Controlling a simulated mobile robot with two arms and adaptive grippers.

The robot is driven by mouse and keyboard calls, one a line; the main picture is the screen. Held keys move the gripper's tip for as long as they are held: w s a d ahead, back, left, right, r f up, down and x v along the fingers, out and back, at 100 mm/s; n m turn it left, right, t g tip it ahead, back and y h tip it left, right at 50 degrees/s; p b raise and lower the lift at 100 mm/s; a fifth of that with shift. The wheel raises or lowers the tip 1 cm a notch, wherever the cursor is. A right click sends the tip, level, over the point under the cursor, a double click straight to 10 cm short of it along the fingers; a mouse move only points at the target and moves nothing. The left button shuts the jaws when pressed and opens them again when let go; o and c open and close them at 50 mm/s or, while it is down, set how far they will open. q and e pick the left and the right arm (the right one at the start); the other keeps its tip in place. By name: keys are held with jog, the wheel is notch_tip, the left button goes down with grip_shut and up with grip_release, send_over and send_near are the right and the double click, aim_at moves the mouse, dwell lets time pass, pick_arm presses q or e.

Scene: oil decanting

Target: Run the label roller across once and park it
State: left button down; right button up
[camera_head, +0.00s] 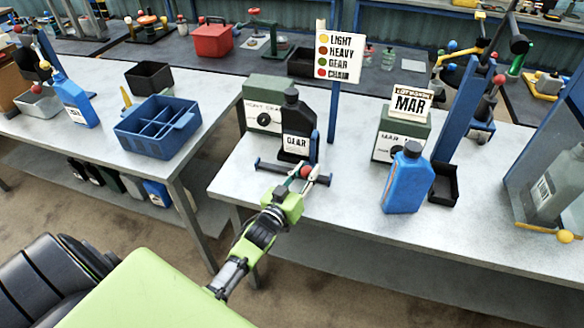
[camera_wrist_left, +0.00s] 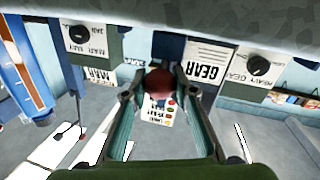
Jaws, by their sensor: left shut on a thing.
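My left gripper (camera_head: 301,176) is shut on this knob. In the left wrist view the red knob (camera_wrist_left: 158,81) sits between the two fingertips (camera_wrist_left: 158,90). A black bottle (camera_head: 296,121) with a white GEAR label stands upright just behind the rail. Its GEAR label (camera_wrist_left: 207,66) shows upside down in the left wrist view. The roller itself is mostly hidden by the fingers. My right gripper is not in view.
Behind the black bottle stand a green box (camera_head: 264,95) with a dial and a post with a colour sign (camera_head: 340,58). To the right are a blue bottle (camera_head: 408,178), a MAR box (camera_head: 402,138) and a black tray (camera_head: 444,184). The table's front edge is close to my gripper.

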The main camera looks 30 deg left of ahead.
pick_arm(q)
jog(key=d, duration=0.2)
jog(key=shift+w+d, duration=0.3)
jog(key=shift+w, duration=0.05)
jog(key=shift+d, duration=0.2)
jog(key=c, duration=1.7)
grip_release()
jog(key=shift+o, duration=0.3)
jog(key=shift+w+d, duration=0.1)
jog(key=shift+d, duration=0.1)
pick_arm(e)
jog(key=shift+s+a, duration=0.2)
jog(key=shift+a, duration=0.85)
pick_arm(q)
jog(key=shift+a, duration=0.1)
